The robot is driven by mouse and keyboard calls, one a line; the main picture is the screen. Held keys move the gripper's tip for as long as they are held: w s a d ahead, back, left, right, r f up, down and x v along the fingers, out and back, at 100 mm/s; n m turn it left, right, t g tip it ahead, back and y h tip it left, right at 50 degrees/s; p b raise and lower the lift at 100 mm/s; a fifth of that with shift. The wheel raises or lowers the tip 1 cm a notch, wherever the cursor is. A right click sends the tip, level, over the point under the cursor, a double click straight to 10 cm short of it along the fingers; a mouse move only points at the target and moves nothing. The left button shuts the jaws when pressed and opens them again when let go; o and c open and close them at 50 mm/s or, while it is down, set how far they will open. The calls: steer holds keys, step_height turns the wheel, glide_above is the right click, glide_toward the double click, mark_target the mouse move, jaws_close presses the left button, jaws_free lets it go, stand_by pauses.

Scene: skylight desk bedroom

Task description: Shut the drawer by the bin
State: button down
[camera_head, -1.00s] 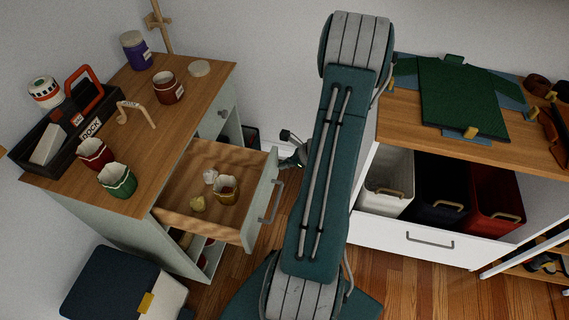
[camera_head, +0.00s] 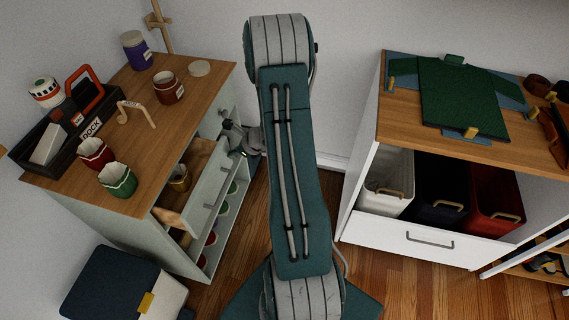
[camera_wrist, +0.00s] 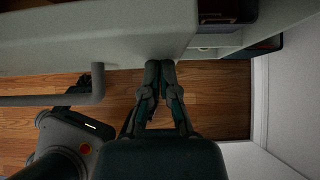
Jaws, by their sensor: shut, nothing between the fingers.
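The drawer (camera_head: 207,190) of the pale green cabinet (camera_head: 158,247) stands partly open, its front still out from the cabinet face. A yellowish cup (camera_head: 180,179) shows inside it; the rest of its contents are hidden. My gripper (camera_head: 229,127) is shut and empty at the far end of the drawer front. In the wrist view my closed fingertips (camera_wrist: 160,68) are at the pale drawer front (camera_wrist: 130,40), beside its grey handle (camera_wrist: 97,84); I cannot tell whether they touch. A lidded dark blue and white bin (camera_head: 112,283) stands at the lower left.
The cabinet top holds a black tool caddy (camera_head: 60,150), cups and jars. At right, a white cabinet (camera_head: 400,241) holds several bins under a wooden top.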

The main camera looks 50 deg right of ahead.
mark_target(203, 147)
steer(key=w+a, duration=0.1)
steer(key=w, duration=0.2)
steer(key=w+a, duration=0.1)
steer(key=w, duration=0.2)
steer(key=w+a, duration=0.2)
steer(key=w, duration=0.1)
steer(key=shift+w, duration=0.5)
